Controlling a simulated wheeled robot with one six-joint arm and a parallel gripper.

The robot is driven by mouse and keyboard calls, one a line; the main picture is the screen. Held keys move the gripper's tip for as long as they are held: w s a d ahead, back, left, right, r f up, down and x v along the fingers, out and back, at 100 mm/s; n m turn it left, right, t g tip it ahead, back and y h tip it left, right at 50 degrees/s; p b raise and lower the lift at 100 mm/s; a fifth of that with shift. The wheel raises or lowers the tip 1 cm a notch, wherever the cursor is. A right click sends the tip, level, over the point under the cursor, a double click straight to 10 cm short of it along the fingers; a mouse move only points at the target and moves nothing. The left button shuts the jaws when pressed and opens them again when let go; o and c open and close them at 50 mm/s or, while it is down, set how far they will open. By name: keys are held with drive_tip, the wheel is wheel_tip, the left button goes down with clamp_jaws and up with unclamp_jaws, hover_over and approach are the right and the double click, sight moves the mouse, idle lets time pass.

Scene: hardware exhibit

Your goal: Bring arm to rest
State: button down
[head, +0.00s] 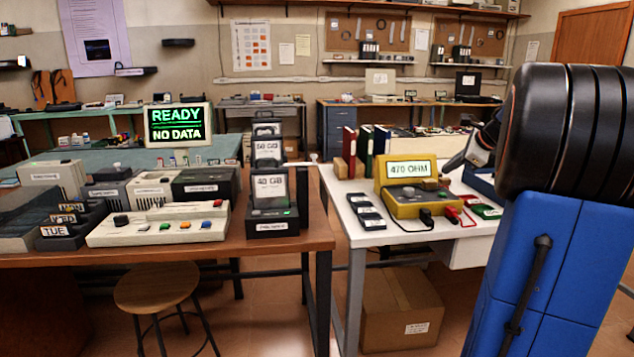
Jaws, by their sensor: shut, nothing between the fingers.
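My arm fills the right side of the head view, with a blue link and a large black ribbed joint. My gripper (453,163) shows only in part to the left of that joint, over the right end of the white table (355,232). It is small in view and partly hidden by my arm. It is shut, and nothing shows in its grip. A yellow meter (405,203) reading "470 OHM" stands left of it and looks apart from it.
A stool (157,287) stands in front. A cardboard box (400,310) sits under the white table.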

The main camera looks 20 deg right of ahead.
drive_tip(key=shift+a, duration=0.1)
drive_tip(key=s+a+f+n+g, duration=0.1)
drive_tip(key=s+a+f+n, duration=0.2)
drive_tip(key=a, duration=0.7)
drive_tip(key=s+a+f+n+g+y, duration=0.1)
drive_tip(key=s+a+n, duration=0.2)
drive_tip(key=a+n, duration=0.5)
drive_tip(key=s+a+f+n+g, duration=0.1)
drive_tip(key=s+a+f+n, duration=0.15)
drive_tip(key=a, duration=0.85)
drive_tip(key=s+a+f+n, duration=0.6)
drive_tip(key=s+n, duration=0.1)
drive_tip(key=s, duration=0.3)
drive_tip(key=s+a+f+n+g, duration=0.1)
drive_tip(key=s+a+f+n, duration=0.5)
drive_tip(key=s, duration=0.4)
drive_tip(key=shift+f+n+h, duration=0.3)
drive_tip(key=shift+f+n, duration=0.15)
drive_tip(key=shift+f, duration=0.05)
drive_tip(key=c, duration=2.4)
unclamp_jaws()
drive_tip(key=shift+c, duration=0.2)
